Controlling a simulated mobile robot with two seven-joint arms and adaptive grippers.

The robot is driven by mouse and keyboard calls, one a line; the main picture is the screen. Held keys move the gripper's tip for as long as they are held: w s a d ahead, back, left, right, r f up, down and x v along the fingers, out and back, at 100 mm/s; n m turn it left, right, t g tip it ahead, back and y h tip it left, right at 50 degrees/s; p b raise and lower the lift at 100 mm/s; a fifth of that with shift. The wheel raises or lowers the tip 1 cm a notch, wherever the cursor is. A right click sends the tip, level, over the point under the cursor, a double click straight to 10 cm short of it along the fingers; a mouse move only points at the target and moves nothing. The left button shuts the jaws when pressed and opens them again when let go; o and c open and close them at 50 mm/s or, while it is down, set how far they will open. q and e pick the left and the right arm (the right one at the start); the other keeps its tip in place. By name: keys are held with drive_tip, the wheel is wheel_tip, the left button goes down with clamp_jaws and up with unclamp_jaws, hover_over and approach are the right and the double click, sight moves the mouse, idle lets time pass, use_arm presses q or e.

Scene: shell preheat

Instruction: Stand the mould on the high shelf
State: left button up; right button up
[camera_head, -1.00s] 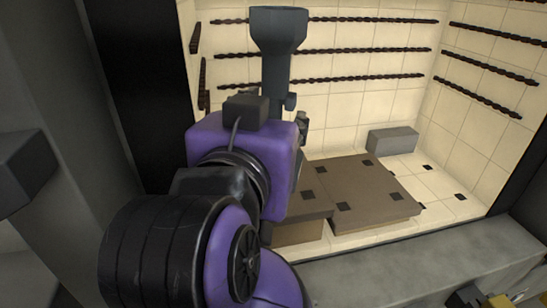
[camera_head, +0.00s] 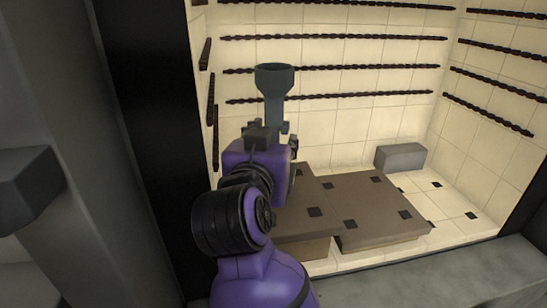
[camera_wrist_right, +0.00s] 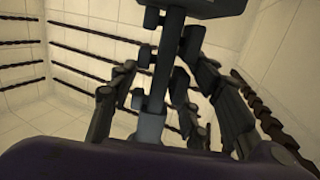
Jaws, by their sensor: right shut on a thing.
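The mould (camera_head: 273,80) is a dark blue-grey piece with a wide cup-like top on a narrower stem. It is upright in my right gripper (camera_head: 270,131), inside the tiled chamber. In the right wrist view, the fingers of the right gripper (camera_wrist_right: 165,105) close around the mould's stem (camera_wrist_right: 165,65). Two brown slab shelves lie right of the gripper: a left slab (camera_head: 318,185), partly hidden by my arm, and a right slab (camera_head: 375,205). I cannot tell surely which is higher. The mould is apart from both. My left gripper is not in view.
Cream tiled walls with dark twisted rods (camera_head: 335,67) surround the shelves. A grey block (camera_head: 400,156) stands at the back right. A dark frame (camera_head: 150,110) borders the opening on the left, and a grey ledge (camera_head: 440,275) runs along the front. The slab tops show clear room.

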drive_tip(key=f, duration=0.1)
drive_tip(key=w+f, duration=0.1)
drive_tip(key=f, duration=0.1)
drive_tip(key=shift+f, duration=0.2)
drive_tip(key=shift+s+f, duration=0.1)
drive_tip(key=shift+f, duration=0.1)
drive_tip(key=shift+f, duration=0.15)
drive_tip(key=o, duration=1.6)
drive_tip(key=shift+f, duration=0.1)
drive_tip(key=shift+c, duration=0.2)
drive_tip(key=v, duration=1.2)
